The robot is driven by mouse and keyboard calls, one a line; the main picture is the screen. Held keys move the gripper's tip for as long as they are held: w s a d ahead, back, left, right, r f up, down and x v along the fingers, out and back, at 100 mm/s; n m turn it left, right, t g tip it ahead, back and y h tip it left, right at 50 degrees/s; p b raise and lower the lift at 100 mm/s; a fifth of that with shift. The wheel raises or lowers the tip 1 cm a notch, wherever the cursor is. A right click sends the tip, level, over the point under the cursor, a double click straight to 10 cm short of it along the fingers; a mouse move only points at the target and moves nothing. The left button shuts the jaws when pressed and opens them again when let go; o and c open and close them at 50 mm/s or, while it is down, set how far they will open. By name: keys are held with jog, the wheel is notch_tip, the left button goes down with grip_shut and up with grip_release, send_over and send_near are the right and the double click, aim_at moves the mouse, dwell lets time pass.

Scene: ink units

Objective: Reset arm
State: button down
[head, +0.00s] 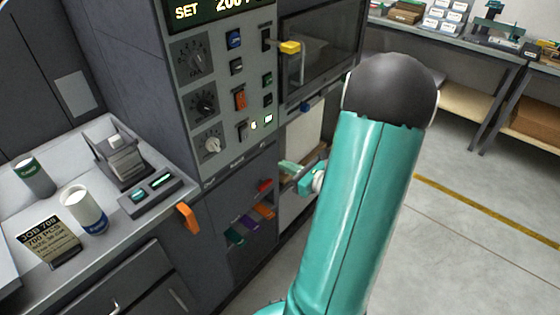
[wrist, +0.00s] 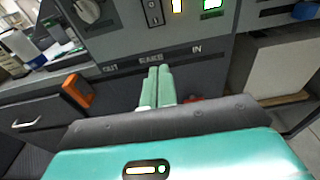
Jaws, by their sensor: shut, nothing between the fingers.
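My gripper (wrist: 157,88) shows in the wrist view as two pale green fingers side by side, closed together with nothing between them. The fingers point toward the lower edge of the grey control panel (wrist: 130,30), below its knobs and switches. In the head view my teal arm with its dark rounded joint fills the middle right. The gripper (head: 290,172) is partly seen behind the arm, in front of the machine's lower front. I cannot tell whether the fingers touch the panel.
The control panel (head: 215,90) has several knobs, switches and a lit display. A counter (head: 130,215) at left holds a cup (head: 84,208), a can (head: 34,177) and a job sign (head: 47,242). A dark-windowed door (head: 320,50) has a yellow handle. Open floor (head: 480,230) lies at right.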

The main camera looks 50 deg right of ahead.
jog(key=shift+s, duration=0.1)
dwell(0.5)
jog(key=w+a+r+n+g+y, duration=0.1)
jog(key=a+r+n+g+y, duration=0.15)
jog(key=a+n, duration=0.45)
jog(key=w+a+r+n+g+y, duration=0.1)
jog(key=a+r+n+g+y, duration=0.25)
jog(key=a, duration=0.55)
jog(key=a+r+n+g+y, duration=0.15)
jog(key=a+n+g, duration=0.25)
jog(key=a+n, duration=0.4)
jog(key=s+a+r+n+g+h, duration=0.1)
jog(key=s+a+r+n+h, duration=0.7)
jog(key=n, duration=0.9)
jog(key=shift+a+r, duration=0.15)
jog(key=shift+a, duration=0.4)
